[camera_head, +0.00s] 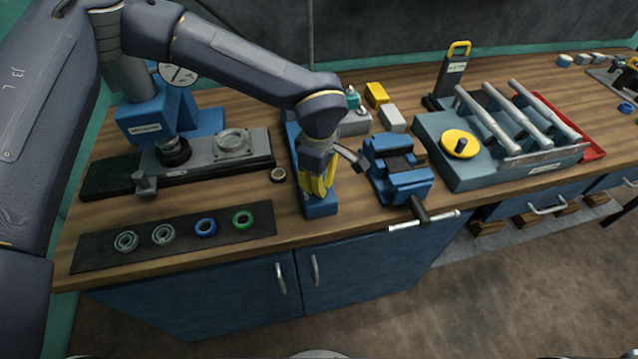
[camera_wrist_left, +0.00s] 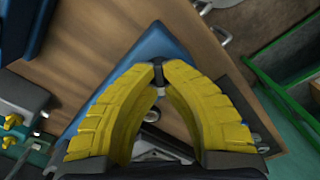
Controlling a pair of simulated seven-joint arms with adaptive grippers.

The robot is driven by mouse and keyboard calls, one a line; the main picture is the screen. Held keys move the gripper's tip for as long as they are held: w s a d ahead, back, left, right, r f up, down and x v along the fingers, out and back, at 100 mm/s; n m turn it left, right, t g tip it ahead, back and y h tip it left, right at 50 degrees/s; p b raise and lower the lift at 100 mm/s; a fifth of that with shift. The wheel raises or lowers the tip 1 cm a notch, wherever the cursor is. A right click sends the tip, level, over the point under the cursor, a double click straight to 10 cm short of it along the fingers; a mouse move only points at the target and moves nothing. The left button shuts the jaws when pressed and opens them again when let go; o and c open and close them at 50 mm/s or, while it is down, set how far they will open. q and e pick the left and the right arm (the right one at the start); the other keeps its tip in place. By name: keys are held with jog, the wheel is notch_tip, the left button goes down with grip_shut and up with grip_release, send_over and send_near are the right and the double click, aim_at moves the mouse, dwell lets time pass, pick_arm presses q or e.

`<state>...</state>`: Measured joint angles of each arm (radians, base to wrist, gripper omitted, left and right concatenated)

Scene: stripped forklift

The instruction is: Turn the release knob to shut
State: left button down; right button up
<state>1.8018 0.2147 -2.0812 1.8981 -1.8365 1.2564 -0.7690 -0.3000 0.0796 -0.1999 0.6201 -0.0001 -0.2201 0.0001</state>
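My left gripper (camera_head: 318,188) points down over the front end of a narrow blue base (camera_head: 320,208) near the bench's front edge. In the left wrist view, its yellow fingers (camera_wrist_left: 158,75) come together at the tips around a small dark knob (camera_wrist_left: 158,70) with a pale piece under it. The knob looks like the release knob; its setting cannot be read. The blue base (camera_wrist_left: 152,45) spreads beneath the fingers there. In the head view the gripper and arm hide the knob and much of the base. My right gripper is not in view.
A blue vise (camera_head: 398,185) stands just right of the gripper. A grey fixture (camera_head: 470,175) with a yellow handwheel (camera_head: 461,144) is farther right. A blue press (camera_head: 158,118) stands left. A dark mat (camera_head: 180,232) with several rings lies front left.

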pick_arm(q)
jog(key=m, duration=0.5)
jog(key=shift+m, duration=2.4)
jog(key=c, duration=1.5)
grip_release()
notch_tip(320, 180, up, 12)
jog(key=shift+d, duration=0.1)
